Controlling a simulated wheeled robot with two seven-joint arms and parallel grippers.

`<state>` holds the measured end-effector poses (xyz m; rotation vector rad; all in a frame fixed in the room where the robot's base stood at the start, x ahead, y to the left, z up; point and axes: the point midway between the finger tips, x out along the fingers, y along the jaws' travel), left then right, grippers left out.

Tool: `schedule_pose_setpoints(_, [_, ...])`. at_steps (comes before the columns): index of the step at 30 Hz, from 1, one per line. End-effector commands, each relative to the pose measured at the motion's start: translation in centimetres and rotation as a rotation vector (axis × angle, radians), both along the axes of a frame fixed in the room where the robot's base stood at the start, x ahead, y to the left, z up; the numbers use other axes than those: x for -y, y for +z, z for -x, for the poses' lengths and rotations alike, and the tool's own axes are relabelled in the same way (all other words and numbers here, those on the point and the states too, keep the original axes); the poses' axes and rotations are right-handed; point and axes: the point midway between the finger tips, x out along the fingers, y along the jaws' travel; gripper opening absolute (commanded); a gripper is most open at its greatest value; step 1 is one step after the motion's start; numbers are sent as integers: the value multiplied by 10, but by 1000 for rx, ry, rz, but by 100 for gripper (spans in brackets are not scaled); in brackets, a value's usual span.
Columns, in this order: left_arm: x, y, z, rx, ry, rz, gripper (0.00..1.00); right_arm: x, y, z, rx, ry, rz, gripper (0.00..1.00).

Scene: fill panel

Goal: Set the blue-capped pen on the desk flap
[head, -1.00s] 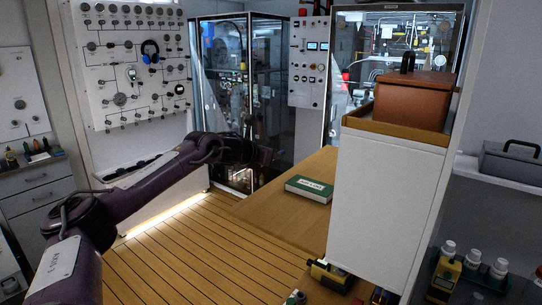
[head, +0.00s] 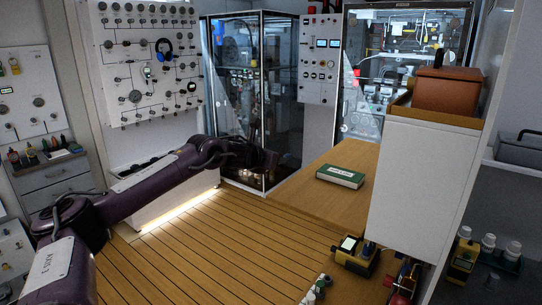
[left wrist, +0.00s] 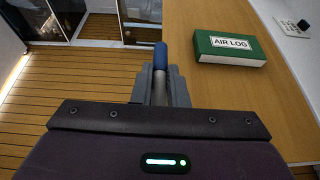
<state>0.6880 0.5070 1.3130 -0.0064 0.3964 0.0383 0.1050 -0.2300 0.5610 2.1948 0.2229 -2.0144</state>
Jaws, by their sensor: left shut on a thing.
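My left gripper (left wrist: 160,88) is shut on the blue-capped pen (left wrist: 160,58), whose blue cap points away from my wrist, with its grey body between the fingers. In the head view my left gripper (head: 268,160) is dark and small, and I cannot make out the pen there. The desk flap (head: 318,203) is a plain wooden surface right of my gripper; it also shows in the left wrist view (left wrist: 215,95). In that view the pen appears along the flap's left edge. I cannot tell its height above the flap. My right gripper is out of view.
A green "AIR LOG" book (head: 340,177) lies on the flap, right of the pen. A white cabinet (head: 412,190) with a brown box (head: 447,88) on top stands at the right. A yellow device (head: 355,255) stands below the flap. The slatted floor (head: 210,245) is clear.

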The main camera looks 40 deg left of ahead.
Motion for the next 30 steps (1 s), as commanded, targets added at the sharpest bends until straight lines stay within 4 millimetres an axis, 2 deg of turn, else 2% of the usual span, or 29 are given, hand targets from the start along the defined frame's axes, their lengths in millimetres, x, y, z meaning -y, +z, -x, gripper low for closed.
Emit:
schedule_pose_setpoints(5, [27,-2,14,1,-4,-2,0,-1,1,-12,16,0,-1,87])
schedule_pose_setpoints(11, [80,-7,38,0,-15,-2,0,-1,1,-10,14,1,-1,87])
schedule_pose_setpoints(14, [121,-11,58,-1,-22,-1,0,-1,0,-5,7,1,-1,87])
schedule_pose_setpoints(18, [191,-16,90,2,-34,1,0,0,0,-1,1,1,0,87])
schedule_pose_setpoints(24, [274,-20,128,6,-47,6,0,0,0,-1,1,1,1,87])
schedule_pose_setpoints(30, [319,-24,150,5,-48,5,0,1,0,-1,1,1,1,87])
